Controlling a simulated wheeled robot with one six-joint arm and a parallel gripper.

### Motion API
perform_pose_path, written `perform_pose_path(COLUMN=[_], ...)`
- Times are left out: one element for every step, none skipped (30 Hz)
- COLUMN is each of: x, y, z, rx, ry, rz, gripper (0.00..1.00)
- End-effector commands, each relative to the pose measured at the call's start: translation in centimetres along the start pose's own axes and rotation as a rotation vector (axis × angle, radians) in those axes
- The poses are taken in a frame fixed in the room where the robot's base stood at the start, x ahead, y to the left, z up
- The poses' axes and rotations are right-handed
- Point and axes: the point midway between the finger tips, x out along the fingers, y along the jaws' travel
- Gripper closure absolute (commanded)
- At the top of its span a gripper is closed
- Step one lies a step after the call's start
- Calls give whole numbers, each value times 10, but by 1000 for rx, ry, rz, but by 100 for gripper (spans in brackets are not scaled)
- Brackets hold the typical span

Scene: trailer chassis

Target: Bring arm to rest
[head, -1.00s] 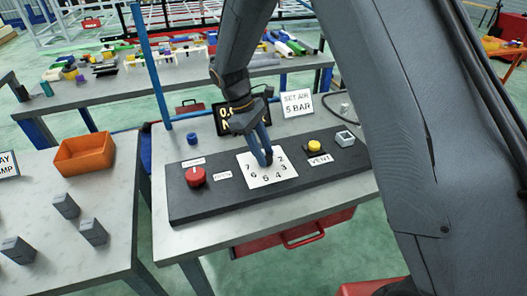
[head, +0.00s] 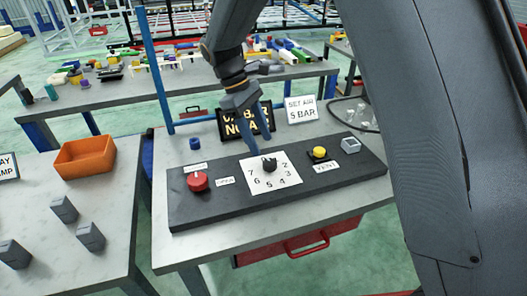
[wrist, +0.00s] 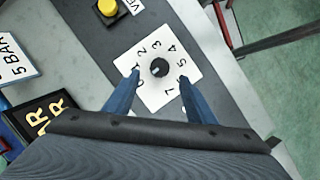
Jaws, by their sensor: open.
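My gripper (head: 264,126) is open and empty, raised above the control panel (head: 215,209) on the workbench. Its two blue fingers (wrist: 159,78) show in the wrist view, spread to either side of the black dial knob (wrist: 160,67) and clear of it. The knob (head: 269,166) sits in the middle of a white numbered plate (head: 286,177). Its exact setting is too small to read surely. My arm comes down from the top of the head view, bent, with the gripper pointing down.
The panel also has a red knob (head: 198,183), a yellow button (head: 319,153) by a VENT label and a grey switch box (head: 350,146). Behind stand a dark display (head: 232,129), partly hidden by my gripper, and a "SET AIR 5 BAR" sign (head: 301,109). An orange bin (head: 85,157) stands left.

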Motion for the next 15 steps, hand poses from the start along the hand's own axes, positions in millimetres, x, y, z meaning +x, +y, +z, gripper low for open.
perform_pose_path(x=[-4,-6,-9,-10,-11,-11,-12,-12,-12,-12,-12,-12,-11,-11,-10], y=[0,0,0,0,0,0,-1,-1,-1,-1,-1,0,0,0,0], z=[-1,-1,-1,0,0,0,0,0,0,0,0,0,0,1,4], rx=[0,0,0,0,0,0,0,0,0,0,0,0,1,4,14], ry=[2,2,2,1,1,1,0,0,0,0,0,0,0,2,8], rz=[1,1,1,0,0,0,0,-1,-1,-1,-1,0,-1,-1,-3], gripper=[49,49,49,49,49,49,49,49,49,49,49,49,49,49,49])
